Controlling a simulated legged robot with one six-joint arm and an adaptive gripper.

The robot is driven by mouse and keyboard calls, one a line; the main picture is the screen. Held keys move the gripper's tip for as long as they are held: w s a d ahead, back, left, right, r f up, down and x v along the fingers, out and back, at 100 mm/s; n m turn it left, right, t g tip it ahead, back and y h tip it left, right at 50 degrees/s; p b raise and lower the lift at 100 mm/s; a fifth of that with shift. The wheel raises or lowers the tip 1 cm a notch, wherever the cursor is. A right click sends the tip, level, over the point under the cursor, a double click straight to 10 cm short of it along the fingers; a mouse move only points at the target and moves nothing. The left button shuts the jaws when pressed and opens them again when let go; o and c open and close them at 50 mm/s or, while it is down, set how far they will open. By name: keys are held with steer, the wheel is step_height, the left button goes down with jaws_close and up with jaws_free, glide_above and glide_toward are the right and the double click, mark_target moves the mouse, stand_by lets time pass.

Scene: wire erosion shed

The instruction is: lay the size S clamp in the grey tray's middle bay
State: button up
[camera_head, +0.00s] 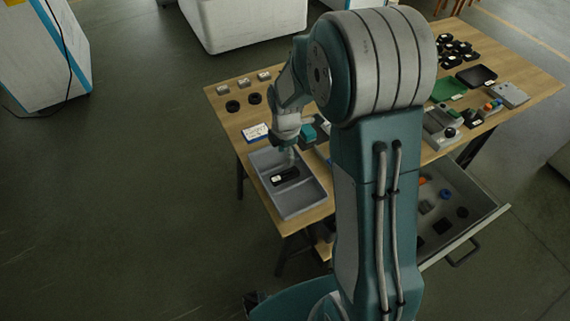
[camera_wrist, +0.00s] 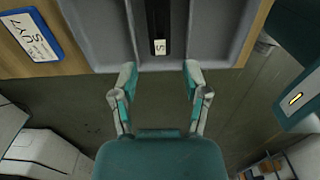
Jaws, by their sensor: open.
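The size S clamp is a black bar with a white label marked S. It lies in the middle bay of the grey tray, between the two dividers, in the wrist view (camera_wrist: 160,20). The head view shows the clamp (camera_head: 285,174) inside the tray (camera_head: 298,202) at the table's left end. My gripper (camera_wrist: 159,72) is open and empty, with its fingers apart on either side of the line of the clamp. The clamp is not between the fingertips as far as the picture shows. In the head view my gripper (camera_head: 291,158) is above the tray; its fingers are too small to judge there.
A blue-edged white label card (camera_head: 256,133) lies beside the tray. Black rings (camera_head: 232,106) and small labelled blocks sit behind it. More parts stand on the table's right side, and an open drawer (camera_head: 485,222) juts out below. My arm hides the table's middle.

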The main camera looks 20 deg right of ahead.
steer(key=s+r+m+t, duration=0.1)
steer(key=s+r+m, duration=0.3)
steer(key=r, duration=0.4)
steer(key=s+r+m+t, duration=0.2)
steer(key=s+r+m, duration=0.25)
steer(key=r, duration=0.35)
steer(key=s+r+m+t, duration=0.2)
steer(key=s+r+m, duration=0.4)
steer(key=s+m, duration=0.5)
steer(key=shift+s+m+t, duration=0.3)
steer(key=shift+s+m, duration=0.05)
steer(key=shift+s, duration=0.45)
